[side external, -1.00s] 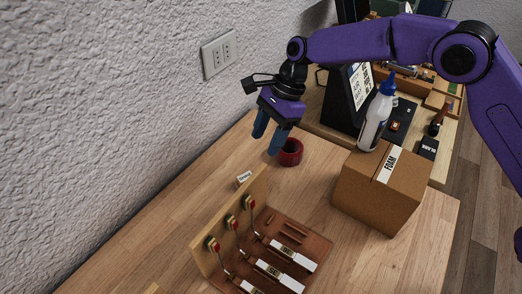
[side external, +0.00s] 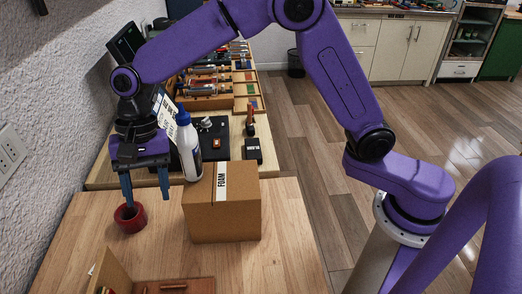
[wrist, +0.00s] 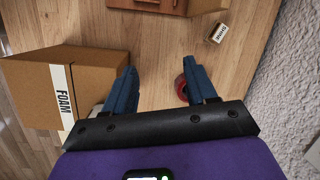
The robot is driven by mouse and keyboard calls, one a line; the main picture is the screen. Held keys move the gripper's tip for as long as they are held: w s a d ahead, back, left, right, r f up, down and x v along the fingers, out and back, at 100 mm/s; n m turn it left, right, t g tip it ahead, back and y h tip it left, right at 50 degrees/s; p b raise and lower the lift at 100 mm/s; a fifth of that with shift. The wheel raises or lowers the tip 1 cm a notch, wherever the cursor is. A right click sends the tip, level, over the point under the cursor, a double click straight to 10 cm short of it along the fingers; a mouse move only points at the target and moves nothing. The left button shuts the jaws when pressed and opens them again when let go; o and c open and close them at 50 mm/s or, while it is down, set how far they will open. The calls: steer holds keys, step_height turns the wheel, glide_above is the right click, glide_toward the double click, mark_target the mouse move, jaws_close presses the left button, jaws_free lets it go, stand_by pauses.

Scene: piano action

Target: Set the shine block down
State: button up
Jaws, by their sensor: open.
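A small wooden block with a white label (wrist: 217,33) sits on the tabletop in the wrist view, upper right; I take it to be the shine block, though its lettering is hard to read. In the side view only a pale bit of it (side external: 92,269) shows beside the upright board. My gripper (side external: 146,196) is open and empty, its two blue fingers pointing down above the table near the red ring-shaped cup (side external: 130,218). In the wrist view the fingers (wrist: 160,72) are spread apart with bare wood between them, and the block lies beyond them, apart.
A cardboard FOAM box (side external: 222,205) stands right of my gripper, with a white blue-capped bottle (side external: 188,150) behind it. The brown piano-action base (side external: 175,286) and upright wooden board (side external: 112,270) are at the front. The textured wall is on the left. Bare tabletop lies between.

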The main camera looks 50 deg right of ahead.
steer(key=s+d+r+n, duration=0.1)
steer(key=s+d+n, duration=0.2)
steer(key=s+d, duration=0.1)
steer(key=s+d+n+h, duration=0.1)
steer(key=s+d+n, duration=0.2)
steer(key=s+d, duration=0.1)
steer(key=s+d+r+n, duration=0.1)
steer(key=s+d+n, duration=0.2)
steer(key=d, duration=0.3)
steer(key=shift+s+d+r+t, duration=0.1)
steer(key=shift+s+r+t, duration=0.1)
steer(key=shift+s, duration=0.25)
steer(key=shift+s+d+r+t, duration=0.1)
steer(key=shift+s+r, duration=0.05)
steer(key=shift+s, duration=0.3)
steer(key=s+d+f+n+t+h, duration=0.1)
steer(key=s+d+f+n, duration=0.1)
steer(key=s+d+n, duration=0.7)
steer(key=s+d, duration=0.2)
steer(key=d, duration=0.3)
steer(key=shift+s+d, duration=0.2)
steer(key=shift+s, duration=0.1)
